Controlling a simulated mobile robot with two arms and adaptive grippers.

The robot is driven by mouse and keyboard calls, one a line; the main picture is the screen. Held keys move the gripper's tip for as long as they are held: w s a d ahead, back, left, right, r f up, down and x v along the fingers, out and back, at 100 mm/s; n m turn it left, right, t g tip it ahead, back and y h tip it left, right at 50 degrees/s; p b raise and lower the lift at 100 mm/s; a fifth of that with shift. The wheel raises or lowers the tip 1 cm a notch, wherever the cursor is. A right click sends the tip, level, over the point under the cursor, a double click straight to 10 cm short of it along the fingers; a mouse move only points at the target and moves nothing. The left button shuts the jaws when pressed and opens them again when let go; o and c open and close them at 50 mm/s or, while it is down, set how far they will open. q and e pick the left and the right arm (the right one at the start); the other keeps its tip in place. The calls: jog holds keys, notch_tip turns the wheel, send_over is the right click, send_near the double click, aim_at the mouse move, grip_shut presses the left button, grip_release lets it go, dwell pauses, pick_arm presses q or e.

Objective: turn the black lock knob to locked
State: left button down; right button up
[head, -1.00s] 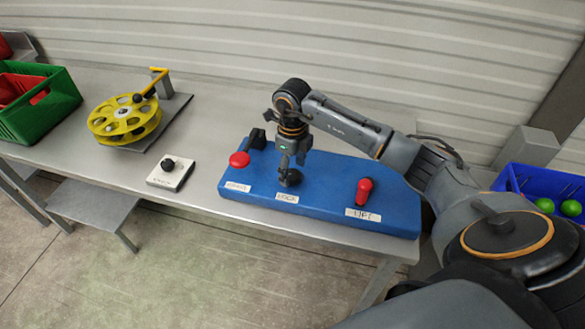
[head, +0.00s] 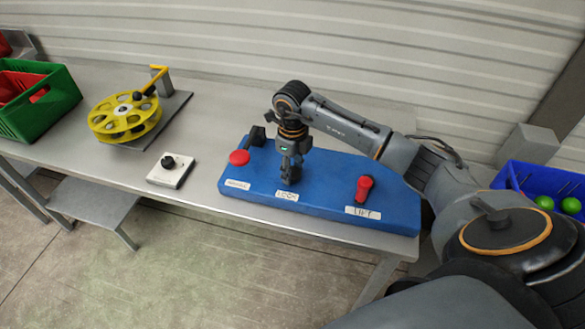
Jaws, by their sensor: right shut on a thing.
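The black lock knob (head: 293,179) sits on the blue panel (head: 325,200), behind a white label that seems to read LOCK (head: 286,195). My right gripper (head: 289,176) points straight down over the knob and is shut on it. The fingers hide most of the knob, so I cannot read which way it is turned. My left gripper is not in view.
On the panel are a red button (head: 239,157) at left and a red lever (head: 364,188) at right. A white box with a black knob (head: 170,172), a yellow reel (head: 126,117) and a green crate (head: 40,105) stand further left. A blue bin (head: 540,186) is at right.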

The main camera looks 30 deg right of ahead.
jog(key=m, duration=0.5)
jog(key=shift+m+b, duration=0.3)
jog(key=shift+m, duration=0.1)
jog(key=m, duration=1.2)
jog(key=shift+r+p, duration=0.1)
jog(key=shift+p, duration=0.3)
jog(key=m+p, duration=0.1)
jog(key=m, duration=0.4)
jog(key=shift+m, duration=0.6)
jog(key=o, duration=1.1)
jog(key=shift+o, duration=0.2)
